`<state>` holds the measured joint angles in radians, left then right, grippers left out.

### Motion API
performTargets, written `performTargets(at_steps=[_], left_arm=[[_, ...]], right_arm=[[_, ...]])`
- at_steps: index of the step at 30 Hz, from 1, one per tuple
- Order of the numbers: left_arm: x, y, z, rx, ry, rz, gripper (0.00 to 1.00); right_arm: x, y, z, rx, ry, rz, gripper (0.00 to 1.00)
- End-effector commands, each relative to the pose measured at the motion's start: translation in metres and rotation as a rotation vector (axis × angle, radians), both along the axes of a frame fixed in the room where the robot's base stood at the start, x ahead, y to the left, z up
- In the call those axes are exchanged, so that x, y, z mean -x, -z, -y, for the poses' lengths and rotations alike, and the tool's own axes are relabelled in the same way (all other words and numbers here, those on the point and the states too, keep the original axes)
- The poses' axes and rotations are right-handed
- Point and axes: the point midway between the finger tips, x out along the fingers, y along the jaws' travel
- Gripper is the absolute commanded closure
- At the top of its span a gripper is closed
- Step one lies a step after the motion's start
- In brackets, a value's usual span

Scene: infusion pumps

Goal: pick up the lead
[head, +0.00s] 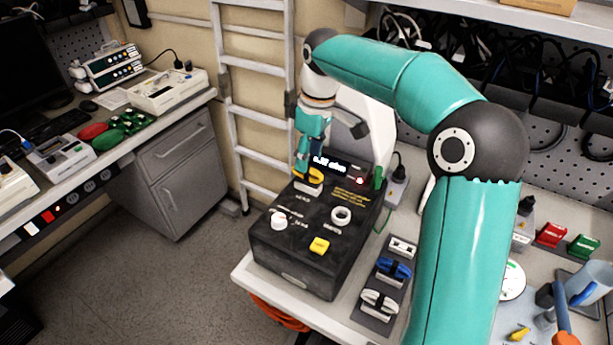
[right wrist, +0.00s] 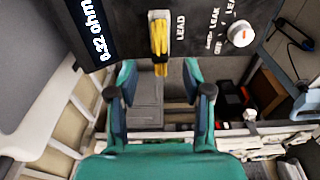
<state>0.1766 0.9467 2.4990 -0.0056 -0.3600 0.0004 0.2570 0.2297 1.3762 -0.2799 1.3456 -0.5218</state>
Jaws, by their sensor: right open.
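A black tester box (head: 318,230) with a lit display stands on the right bench. A yellow lead (head: 310,177) sits at its far left edge, and in the right wrist view the yellow lead (right wrist: 159,37) lies on a pale plate beside the printed word LEAD. My right gripper (head: 303,163) is at the lead in the head view. In the right wrist view my right gripper (right wrist: 159,75) is open, its fingers either side of the lead's line and just short of it. Nothing is between them. My left gripper is not in view.
A dark tray (head: 377,318) holding a blue coil (head: 394,269) and white ones lies right of the tester. A black plug (head: 398,172) stands behind it. A white ladder (head: 250,118) leans on the wall. The floor (head: 190,285) left of the bench is clear.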

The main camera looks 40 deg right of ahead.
Motion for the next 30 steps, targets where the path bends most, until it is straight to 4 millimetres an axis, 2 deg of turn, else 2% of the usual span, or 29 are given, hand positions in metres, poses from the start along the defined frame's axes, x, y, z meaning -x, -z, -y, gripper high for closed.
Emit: performTargets(at_steps=[5, 15, 23, 26, 30], left_arm=[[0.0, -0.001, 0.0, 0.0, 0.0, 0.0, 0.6], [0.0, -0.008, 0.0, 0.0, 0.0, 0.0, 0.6], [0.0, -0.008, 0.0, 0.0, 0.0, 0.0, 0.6], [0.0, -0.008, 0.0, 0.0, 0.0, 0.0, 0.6], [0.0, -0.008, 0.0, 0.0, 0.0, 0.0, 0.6]], right_arm=[[0.0, 0.009, 0.0, -0.001, 0.001, -0.002, 0.5], [-0.003, 0.052, -0.001, -0.001, 0.001, -0.002, 0.5], [-0.004, 0.055, 0.0, 0.0, 0.001, 0.0, 0.5], [-0.003, 0.055, 0.0, 0.0, 0.001, 0.0, 0.63], [-0.003, 0.055, 0.0, 0.0, 0.001, 0.0, 0.87]])
